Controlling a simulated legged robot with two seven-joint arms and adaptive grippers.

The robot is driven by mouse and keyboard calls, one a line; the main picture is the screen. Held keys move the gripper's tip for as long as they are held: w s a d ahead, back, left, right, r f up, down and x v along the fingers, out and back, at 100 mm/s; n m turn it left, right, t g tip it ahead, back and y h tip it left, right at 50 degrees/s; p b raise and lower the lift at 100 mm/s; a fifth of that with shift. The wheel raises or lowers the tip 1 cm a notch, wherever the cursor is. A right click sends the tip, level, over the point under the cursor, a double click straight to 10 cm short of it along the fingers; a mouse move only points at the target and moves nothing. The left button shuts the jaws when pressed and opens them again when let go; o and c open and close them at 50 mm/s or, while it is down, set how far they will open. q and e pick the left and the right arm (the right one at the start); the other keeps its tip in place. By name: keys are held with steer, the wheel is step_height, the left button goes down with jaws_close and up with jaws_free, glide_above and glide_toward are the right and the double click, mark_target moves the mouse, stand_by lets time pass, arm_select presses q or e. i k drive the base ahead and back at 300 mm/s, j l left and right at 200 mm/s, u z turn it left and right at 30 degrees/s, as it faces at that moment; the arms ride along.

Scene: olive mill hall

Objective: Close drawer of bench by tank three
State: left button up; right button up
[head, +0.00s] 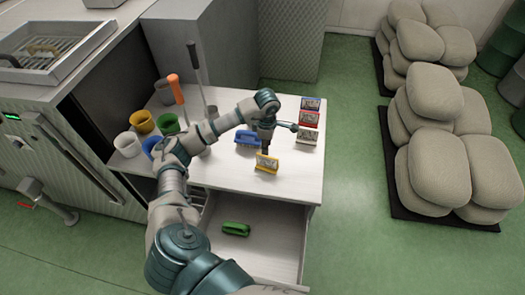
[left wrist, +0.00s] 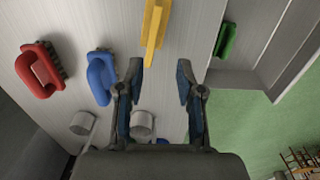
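The white-topped bench (head: 230,175) stands in the middle of the head view. Its drawer (head: 275,240) is pulled out towards me, and a green brush (head: 236,229) lies inside it. The drawer also shows at the upper right of the left wrist view, with the green brush (left wrist: 227,40) at its edge. The drawer's front is largely hidden by my left arm. My right gripper is out of view.
Buckets, including a yellow one (head: 142,122), and long-handled tools crowd the bench's left side. Stacked sacks (head: 430,130) lie on dark mats at right. Green floor is clear between bench and sacks.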

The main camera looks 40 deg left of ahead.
mark_target(273, 252)
steer(key=k, duration=2)
